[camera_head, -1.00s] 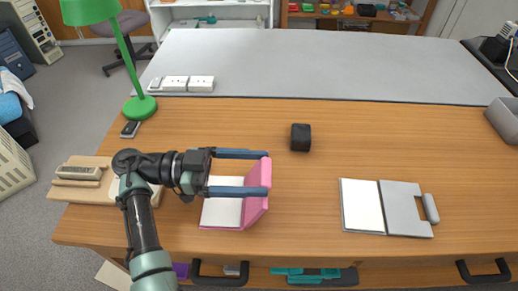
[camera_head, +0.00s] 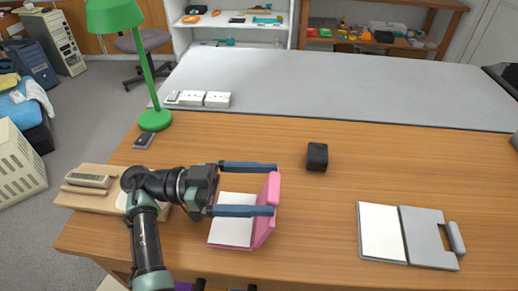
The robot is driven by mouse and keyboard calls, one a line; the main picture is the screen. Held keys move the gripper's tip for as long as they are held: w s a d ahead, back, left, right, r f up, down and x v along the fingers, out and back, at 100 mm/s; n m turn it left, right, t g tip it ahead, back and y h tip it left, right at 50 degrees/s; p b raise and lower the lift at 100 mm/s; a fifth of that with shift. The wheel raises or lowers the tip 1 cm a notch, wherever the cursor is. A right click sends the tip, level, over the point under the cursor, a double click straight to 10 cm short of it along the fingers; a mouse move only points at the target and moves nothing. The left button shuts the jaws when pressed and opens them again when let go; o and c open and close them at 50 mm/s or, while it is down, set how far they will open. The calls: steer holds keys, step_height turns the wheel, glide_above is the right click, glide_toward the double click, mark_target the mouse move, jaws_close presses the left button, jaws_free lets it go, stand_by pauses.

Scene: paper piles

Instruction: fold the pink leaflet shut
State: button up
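The pink leaflet (camera_head: 266,207) lies near the front of the wooden desk, left of centre. Its white inner page (camera_head: 231,222) lies flat on the left, and its pink right cover stands up, tilted. My gripper (camera_head: 277,189) reaches in from the left over the page. Its two blue fingers are spread wide apart, with nothing between them but air. The fingertips reach the raised cover and seem to touch its inner side, though contact is hard to tell.
A black block (camera_head: 317,157) stands behind the leaflet to the right. A grey clipboard-like folder with a white sheet (camera_head: 383,232) lies at right. A green lamp (camera_head: 155,119) and a phone (camera_head: 143,141) are at back left. A wooden board (camera_head: 75,199) lies at left. The desk between leaflet and folder is clear.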

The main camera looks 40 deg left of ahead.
steer(key=shift+s+a+f+b, duration=0.15)
steer(key=shift+a+f+b, duration=0.1)
steer(key=shift+b, duration=0.25)
steer(key=shift+b+v, duration=2.75)
steer(key=shift+b, duration=0.95)
steer(key=shift+s, duration=0.1)
steer(key=shift+r, duration=0.1)
steer(key=shift+d+r+p, duration=0.15)
steer(key=shift+r+p, duration=2.45)
steer(key=shift+r, duration=1.75)
